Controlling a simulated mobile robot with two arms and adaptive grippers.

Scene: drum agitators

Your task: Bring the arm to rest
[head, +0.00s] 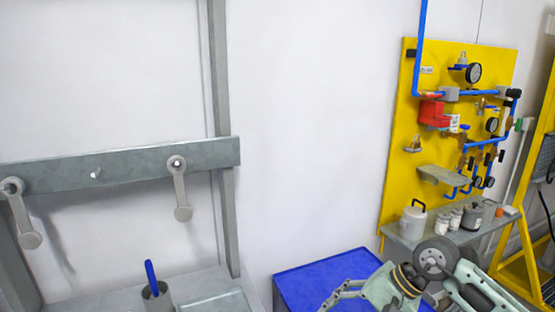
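My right arm (468,283) comes in at the bottom right and reaches toward the left, in front of a blue surface. Its gripper (338,297) is at the bottom edge, over or in front of the blue surface. Part of the gripper is cut off by the frame, so I cannot tell whether it is open or shut. No held object is visible in it. My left arm and gripper are out of view.
A grey frame carries two hanging crank levers (181,190) (22,215). Below stands a grey cup (158,302) with a blue-handled tool. The blue-topped surface (312,278) is at the bottom centre. A yellow panel (398,180) with pipes, gauges and a shelf of containers stands right.

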